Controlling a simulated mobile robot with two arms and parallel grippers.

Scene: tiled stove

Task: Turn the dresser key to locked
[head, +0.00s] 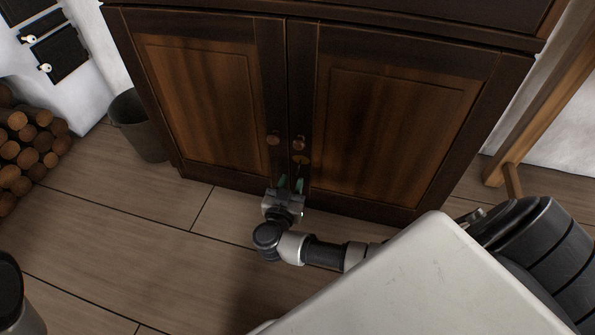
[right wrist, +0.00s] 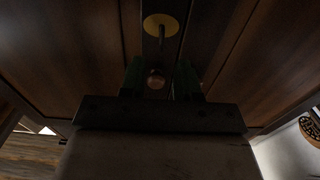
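The dark wooden dresser (head: 390,130) has two closed doors with a round knob on each, the left knob (head: 273,139) and the right knob (head: 299,143). The small brass key area (head: 301,160) is just below the right knob. In the right wrist view a round brass plate (right wrist: 161,24) has a thin dark stem, seemingly the key (right wrist: 162,40). My right gripper (head: 291,183) is just below the key, its green-tipped fingers apart. A round coppery thing (right wrist: 156,79) appears between them; whether it is gripped is unclear, and contact looks absent. My left gripper is not in view.
A grey bucket (head: 138,125) stands left of the dresser, with stacked logs (head: 28,150) farther left. A wooden leg (head: 540,110) stands at the right. The plank floor (head: 150,240) before the dresser is mostly clear.

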